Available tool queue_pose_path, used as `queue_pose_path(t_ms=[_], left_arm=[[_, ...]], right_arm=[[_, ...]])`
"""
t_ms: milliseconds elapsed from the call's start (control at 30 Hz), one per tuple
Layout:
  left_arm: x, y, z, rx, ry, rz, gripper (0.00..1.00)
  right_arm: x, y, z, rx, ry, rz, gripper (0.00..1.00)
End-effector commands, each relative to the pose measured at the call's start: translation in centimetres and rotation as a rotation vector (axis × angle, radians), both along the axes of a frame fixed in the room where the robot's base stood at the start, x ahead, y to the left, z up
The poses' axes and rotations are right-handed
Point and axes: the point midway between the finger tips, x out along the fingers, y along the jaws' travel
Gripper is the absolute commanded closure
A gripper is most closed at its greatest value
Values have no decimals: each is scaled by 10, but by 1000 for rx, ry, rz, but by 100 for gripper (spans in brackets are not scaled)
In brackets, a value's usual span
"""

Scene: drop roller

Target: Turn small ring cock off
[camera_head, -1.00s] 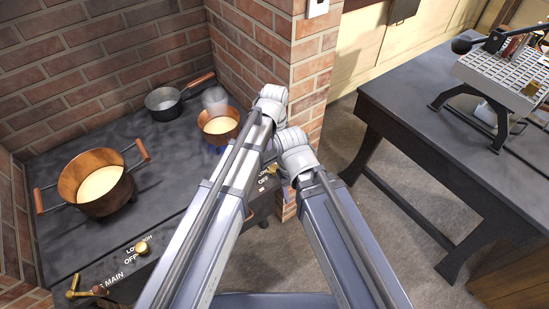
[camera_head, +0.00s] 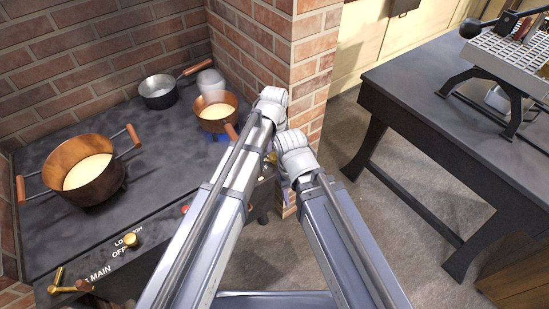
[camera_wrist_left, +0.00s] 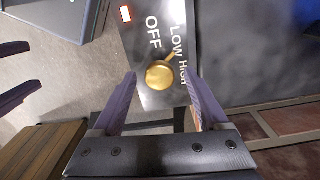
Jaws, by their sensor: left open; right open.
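The small ring cock is a round brass knob (camera_wrist_left: 159,75) on the dark front panel, seen in the left wrist view. Its pointer slants up-right toward the LOW HIGH lettering, with OFF to its left. My left gripper (camera_wrist_left: 162,84) is open, its fingers on either side of the knob in that view; contact cannot be told. In the head view my arm covers this knob and my left gripper's fingers. The small copper pot (camera_head: 214,112) sits on the stove with blue flame (camera_head: 221,138) beneath it. My right gripper (camera_wrist_left: 22,72) is open and empty at the wrist view's left edge.
A large copper pot (camera_head: 82,170) and a grey saucepan (camera_head: 158,92) stand on the dark stove (camera_head: 60,220). Another brass knob (camera_head: 131,240) and the main cock (camera_head: 70,285) are on its front. A brick pillar (camera_head: 300,60) stands behind; a dark table (camera_head: 420,105) is right.

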Motion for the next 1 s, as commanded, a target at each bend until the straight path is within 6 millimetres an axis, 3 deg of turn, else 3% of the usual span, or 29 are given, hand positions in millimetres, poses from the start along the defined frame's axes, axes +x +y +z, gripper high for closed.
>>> queue_pose_path(t_ms=[267,900,1000], left_arm=[[0,0,-1,0,0,0,23],[0,0,-1,0,0,0,95],[0,0,-1,0,0,0,100]], right_arm=[[0,0,-1,0,0,0,50],[0,0,-1,0,0,0,50],[0,0,-1,0,0,0,50]])
